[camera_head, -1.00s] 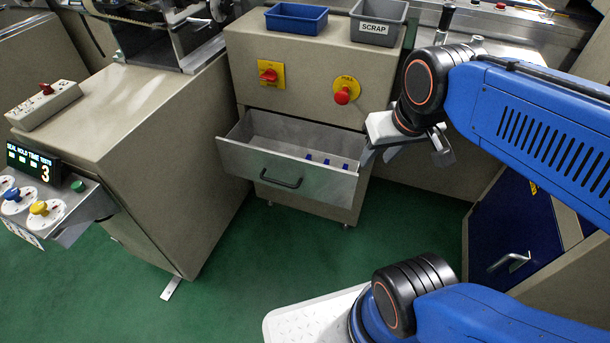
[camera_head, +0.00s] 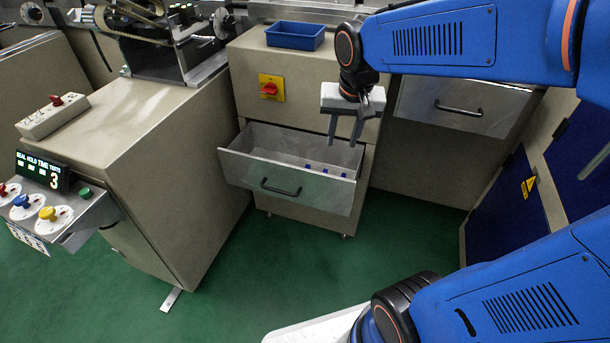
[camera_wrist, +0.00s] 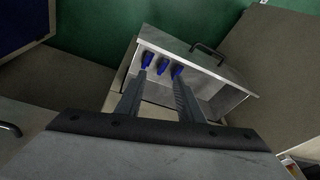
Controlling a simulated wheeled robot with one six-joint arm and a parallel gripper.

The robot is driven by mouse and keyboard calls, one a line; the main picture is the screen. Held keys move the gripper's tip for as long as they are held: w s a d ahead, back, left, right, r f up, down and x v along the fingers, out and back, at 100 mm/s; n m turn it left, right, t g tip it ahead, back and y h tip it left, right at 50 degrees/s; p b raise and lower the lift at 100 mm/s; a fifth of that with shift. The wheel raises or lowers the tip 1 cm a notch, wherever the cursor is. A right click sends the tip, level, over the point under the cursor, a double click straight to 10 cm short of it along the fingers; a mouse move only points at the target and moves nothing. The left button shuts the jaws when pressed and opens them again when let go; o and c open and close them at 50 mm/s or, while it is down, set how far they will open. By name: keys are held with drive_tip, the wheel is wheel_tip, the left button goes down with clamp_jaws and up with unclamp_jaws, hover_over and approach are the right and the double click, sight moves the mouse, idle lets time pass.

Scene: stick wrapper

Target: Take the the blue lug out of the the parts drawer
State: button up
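The parts drawer (camera_head: 236,164) is pulled open from the grey-beige cabinet, and its wall also shows in the wrist view (camera_wrist: 218,72). Three small blue lugs stand in a row inside it, at the right end in the head view. The lugs are a left one (camera_wrist: 147,59), a middle one (camera_wrist: 162,65) and a right one (camera_wrist: 177,71) in the wrist view. My gripper (camera_head: 343,143) hangs above the drawer's right end, fingers pointing down. It also shows in the wrist view (camera_wrist: 156,82), its fingers apart with nothing between them. It appears above the lugs, not touching them.
A blue bin (camera_head: 295,36) stands on the cabinet top. A red-and-yellow switch (camera_head: 269,88) is on the cabinet front, above the drawer. The drawer handle (camera_head: 281,188) sticks out in front. A control box (camera_head: 45,178) is at the left. Green floor is clear ahead.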

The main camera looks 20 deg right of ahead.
drive_tip(key=w+a+f+m+g, duration=0.1)
drive_tip(key=w+a+f+m, duration=0.2)
drive_tip(key=w, duration=0.5)
drive_tip(key=w+a+f+g, duration=0.1)
drive_tip(key=w+a+f, duration=0.1)
drive_tip(key=w+f, duration=0.45)
drive_tip(key=shift+h, duration=0.3)
drive_tip(key=w+f, duration=0.1)
drive_tip(key=f, duration=0.9)
drive_tip(key=w+f, duration=0.1)
drive_tip(key=f, duration=0.4)
drive_tip(key=shift+w+d+f, duration=0.25)
drive_tip(key=shift+w+d, duration=0.1)
drive_tip(key=shift+d, duration=0.05)
clamp_jaws()
